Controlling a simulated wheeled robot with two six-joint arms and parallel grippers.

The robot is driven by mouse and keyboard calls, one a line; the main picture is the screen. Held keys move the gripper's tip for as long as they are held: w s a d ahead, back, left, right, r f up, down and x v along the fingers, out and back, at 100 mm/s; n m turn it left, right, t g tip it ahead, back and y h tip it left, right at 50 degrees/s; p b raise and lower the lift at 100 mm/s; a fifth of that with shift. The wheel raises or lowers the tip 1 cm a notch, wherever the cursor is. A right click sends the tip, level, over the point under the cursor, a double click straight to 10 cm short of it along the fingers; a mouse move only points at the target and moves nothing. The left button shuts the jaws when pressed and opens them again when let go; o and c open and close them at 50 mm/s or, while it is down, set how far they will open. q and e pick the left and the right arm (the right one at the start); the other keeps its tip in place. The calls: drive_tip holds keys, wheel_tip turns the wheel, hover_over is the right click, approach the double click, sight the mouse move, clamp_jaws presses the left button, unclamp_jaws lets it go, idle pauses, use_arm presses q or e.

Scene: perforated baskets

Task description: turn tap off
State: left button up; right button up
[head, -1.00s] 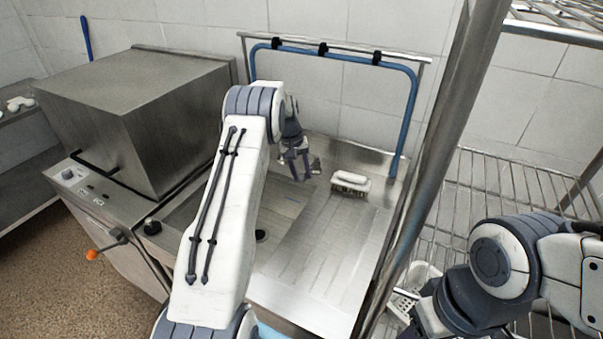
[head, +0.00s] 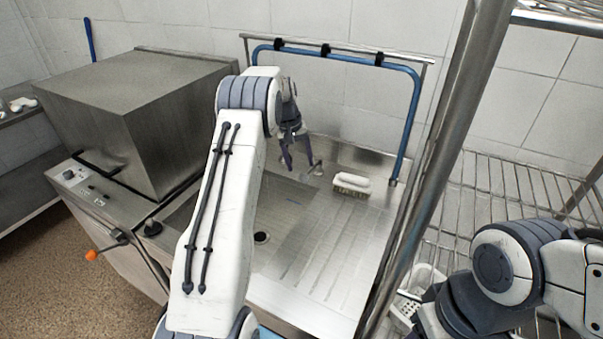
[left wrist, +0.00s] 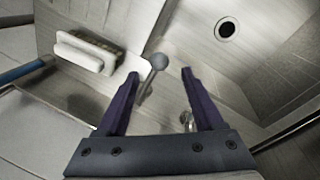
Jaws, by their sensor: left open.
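A small metal tap (head: 314,168) stands at the back of the steel sink counter, just right of my left gripper's fingers in the head view. My left gripper (head: 298,162) is open and points down near it. In the left wrist view, the grey round end and stem of what looks like the tap (left wrist: 158,62) show between the open fingertips of my left gripper (left wrist: 160,72). I cannot tell whether they touch. A second small metal piece (left wrist: 187,118) is partly hidden near the right finger. My right gripper is out of view; only its arm shows.
A white brush (head: 351,183) lies right of the tap. A blue hose (head: 412,110) hangs on a rail behind. A steel post (head: 445,150) and wire shelf (head: 510,180) stand to the right. A steel box-shaped machine (head: 140,115) stands left. The drain (head: 261,237) is clear.

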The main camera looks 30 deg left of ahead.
use_arm(q)
drive_tip(key=r, duration=0.3)
drive_tip(key=a+r, duration=0.1)
drive_tip(key=r, duration=0.1)
drive_tip(key=shift+s+r, duration=0.15)
drive_tip(key=shift+s, duration=0.15)
